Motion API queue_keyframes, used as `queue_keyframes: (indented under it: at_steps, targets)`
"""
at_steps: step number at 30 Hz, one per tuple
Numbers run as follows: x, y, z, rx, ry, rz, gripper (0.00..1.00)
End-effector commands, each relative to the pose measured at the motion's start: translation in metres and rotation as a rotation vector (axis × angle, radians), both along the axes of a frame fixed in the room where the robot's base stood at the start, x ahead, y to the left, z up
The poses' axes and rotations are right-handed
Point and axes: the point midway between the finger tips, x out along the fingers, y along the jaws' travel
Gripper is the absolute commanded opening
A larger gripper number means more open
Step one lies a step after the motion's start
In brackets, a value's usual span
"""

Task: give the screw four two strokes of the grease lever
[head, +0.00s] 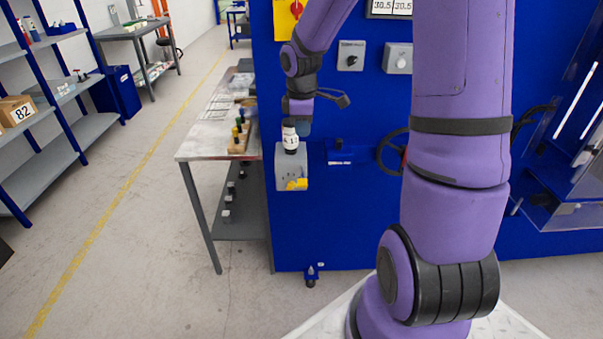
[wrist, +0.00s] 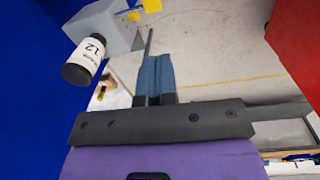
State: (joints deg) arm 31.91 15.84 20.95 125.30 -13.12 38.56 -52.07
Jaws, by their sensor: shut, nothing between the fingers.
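A grey box (head: 284,172) is mounted on the front of the blue machine. A canister (head: 290,140) with a white label and black cap sits at its top. In the wrist view the grey box (wrist: 106,25) is at upper left, with the canister (wrist: 84,60), labelled 12, beside it. My gripper (wrist: 157,62) is shut and empty, its blue fingers together. A thin dark rod (wrist: 149,42), possibly the grease lever, runs along the left of the fingers; I cannot tell whether they touch. In the head view my gripper (head: 305,128) is beside the canister, partly hidden.
Yellow parts (head: 297,184) show at the box's lower front. A workbench (head: 200,142) with several small items stands left of the machine. A handwheel (head: 385,152) is right of the box, partly behind my arm. The floor (head: 130,240) at left is clear.

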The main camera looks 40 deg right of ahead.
Motion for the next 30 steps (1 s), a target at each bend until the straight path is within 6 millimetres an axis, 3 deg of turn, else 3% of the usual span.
queue_keyframes:
  at_steps: [7,23,30]
  targets:
    - [0.013,-0.014,-0.033,0.041,0.025,0.079,0.00]
    - [0.015,-0.016,-0.041,0.050,0.029,0.097,0.00]
    - [0.015,-0.016,-0.066,0.051,0.032,0.097,0.00]
